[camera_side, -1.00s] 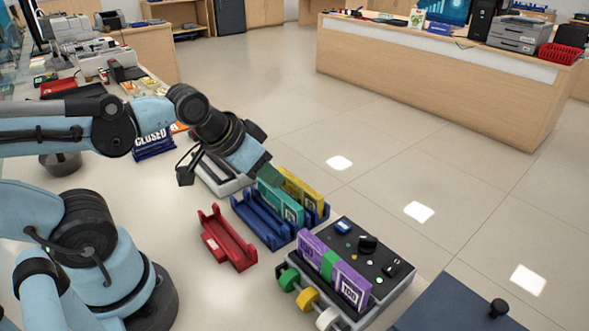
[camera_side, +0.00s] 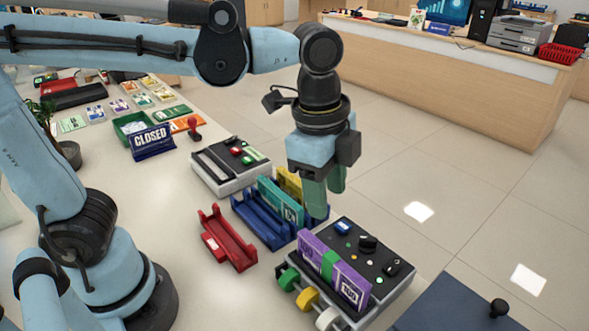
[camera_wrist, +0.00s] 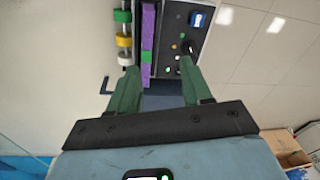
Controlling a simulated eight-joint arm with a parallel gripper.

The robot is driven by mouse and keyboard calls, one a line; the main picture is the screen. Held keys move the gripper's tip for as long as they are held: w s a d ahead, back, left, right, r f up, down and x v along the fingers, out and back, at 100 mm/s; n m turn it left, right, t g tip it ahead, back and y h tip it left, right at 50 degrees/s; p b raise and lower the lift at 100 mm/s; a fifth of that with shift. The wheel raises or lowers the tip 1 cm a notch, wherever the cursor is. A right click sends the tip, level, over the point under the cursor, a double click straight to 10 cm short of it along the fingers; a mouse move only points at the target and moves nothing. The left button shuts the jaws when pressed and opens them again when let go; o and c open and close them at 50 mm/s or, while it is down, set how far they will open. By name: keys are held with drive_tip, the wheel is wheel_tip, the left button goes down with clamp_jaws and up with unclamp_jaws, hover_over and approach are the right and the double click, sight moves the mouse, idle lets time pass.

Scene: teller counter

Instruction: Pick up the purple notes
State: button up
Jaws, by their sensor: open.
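The purple notes (camera_side: 334,267) are a banded bundle with a green strap around the middle. They stand on edge at the left side of a grey and black machine. In the wrist view the purple notes (camera_wrist: 149,38) show as a thin upright strip beyond my fingertips. My gripper (camera_side: 322,205) points down with green fingers, above and behind the machine, near the teal and yellow notes. In the wrist view my gripper (camera_wrist: 160,80) is open, its fingers spread to either side, with nothing between them.
The machine (camera_side: 375,250) carries knobs, with green, yellow and white rollers at its front left. A blue tray (camera_side: 262,222) holds teal notes (camera_side: 281,203) and yellow notes (camera_side: 289,182). A red tray (camera_side: 228,240) is to its left. A CLOSED sign (camera_side: 152,142) stands further back.

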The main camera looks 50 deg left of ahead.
sight(332, 257)
drive_tip(key=shift+s+d+f+m+g+y, duration=0.15)
drive_tip(key=shift+d+f+m, duration=0.4)
drive_tip(key=shift+f, duration=1.35)
drive_tip(key=shift+s+d+f+m+g+y, duration=0.2)
drive_tip(key=shift+d+f+m, duration=0.4)
drive_tip(key=shift+f, duration=1.35)
drive_tip(key=shift+s+d+f+m+g+h, duration=0.1)
drive_tip(key=shift+d+f+m+g, duration=0.3)
drive_tip(key=shift+f, duration=1.5)
drive_tip(key=shift+d, duration=0.1)
clamp_jaws()
